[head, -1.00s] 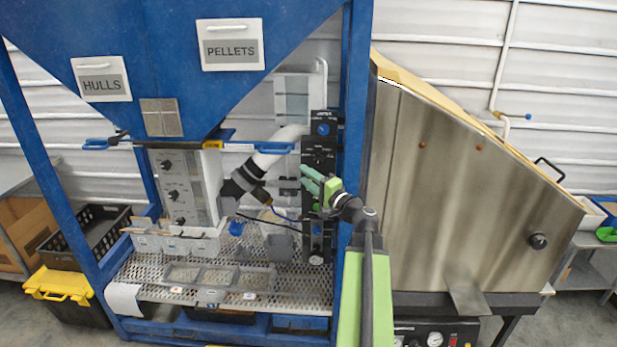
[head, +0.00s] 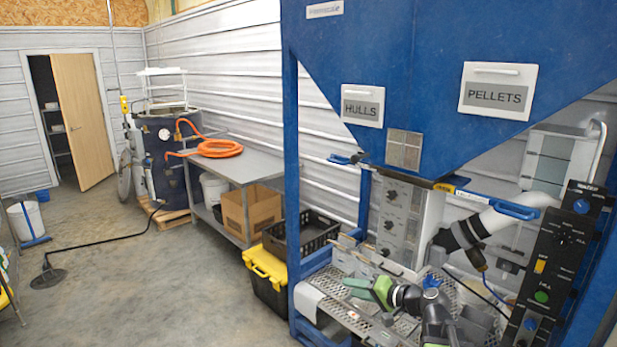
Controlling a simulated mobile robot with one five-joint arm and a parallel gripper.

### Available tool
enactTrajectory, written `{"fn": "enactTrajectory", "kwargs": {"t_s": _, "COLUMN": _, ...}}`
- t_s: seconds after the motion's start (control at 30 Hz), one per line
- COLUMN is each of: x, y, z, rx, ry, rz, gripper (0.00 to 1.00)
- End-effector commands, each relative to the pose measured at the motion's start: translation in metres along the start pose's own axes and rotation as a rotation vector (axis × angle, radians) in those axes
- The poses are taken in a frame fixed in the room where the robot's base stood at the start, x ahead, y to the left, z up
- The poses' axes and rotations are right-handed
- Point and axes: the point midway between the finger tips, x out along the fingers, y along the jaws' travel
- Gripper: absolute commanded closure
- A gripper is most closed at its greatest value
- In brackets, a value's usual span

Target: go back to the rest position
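My gripper (head: 352,288) is at the end of my green and black arm, low at the right of the head view. It is over the perforated shelf of the blue hopper frame (head: 292,190). Its green fingers point left, and I see nothing held in them. From this angle I cannot tell whether the fingers are apart or together. My arm covers part of the shelf and the trays on it.
The hopper bears HULLS (head: 362,105) and PELLETS (head: 496,91) labels. A black control panel (head: 556,262) stands at the right. A yellow-lidded bin (head: 266,268) and a steel table (head: 240,168) stand left of the frame. The floor (head: 150,290) at left is mostly clear.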

Motion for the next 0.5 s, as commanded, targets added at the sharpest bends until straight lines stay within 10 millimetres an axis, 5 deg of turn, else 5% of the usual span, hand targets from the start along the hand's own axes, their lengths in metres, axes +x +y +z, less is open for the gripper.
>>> {"fn": "enactTrajectory", "kwargs": {"t_s": 0.1, "x": 0.045, "y": 0.023, "z": 0.097, "rx": -0.154, "ry": -0.254, "rz": 0.178, "gripper": 0.64}}
{"fn": "enactTrajectory", "kwargs": {"t_s": 0.2, "x": 0.044, "y": 0.065, "z": 0.163, "rx": -0.296, "ry": -0.471, "rz": 0.426, "gripper": 0.64}}
{"fn": "enactTrajectory", "kwargs": {"t_s": 0.33, "x": -0.009, "y": 0.122, "z": 0.175, "rx": -0.367, "ry": -0.614, "rz": 0.754, "gripper": 0.64}}
{"fn": "enactTrajectory", "kwargs": {"t_s": 0.5, "x": -0.059, "y": 0.153, "z": 0.169, "rx": -0.355, "ry": -0.682, "rz": 0.987, "gripper": 0.64}}
